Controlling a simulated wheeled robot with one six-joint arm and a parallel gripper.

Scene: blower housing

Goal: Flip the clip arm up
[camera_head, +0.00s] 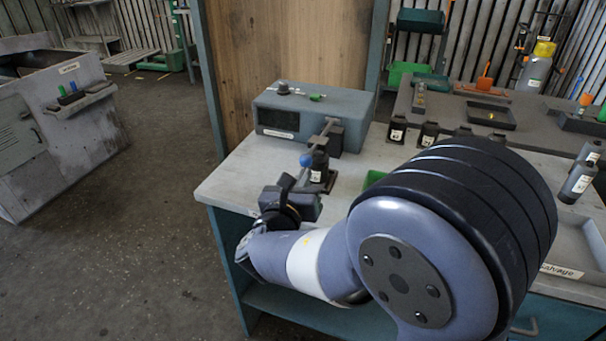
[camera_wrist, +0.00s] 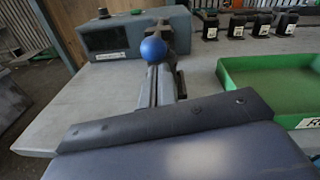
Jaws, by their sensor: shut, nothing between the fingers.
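A blue ball knob (camera_head: 306,160) sits by the dark clip fixture (camera_head: 320,168) near the front left of the worktop. I take it for the end of the clip arm. The ball also shows in the wrist view (camera_wrist: 153,50), in front of the grey instrument box. My gripper (camera_head: 303,181) is shut and empty, low over the worktop just in front of the ball. Narrow grey bars lie below the ball in the wrist view; I cannot tell finger from clip arm there, nor whether they touch. My dark gripper housing hides the foreground.
The grey instrument box (camera_head: 312,120) stands behind the fixture. A green tray (camera_wrist: 270,85) lies to the right, partly hidden by my arm in the head view. Several small black blocks (camera_wrist: 236,26) stand in a row at the back. The worktop (camera_head: 228,186) is clear at left.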

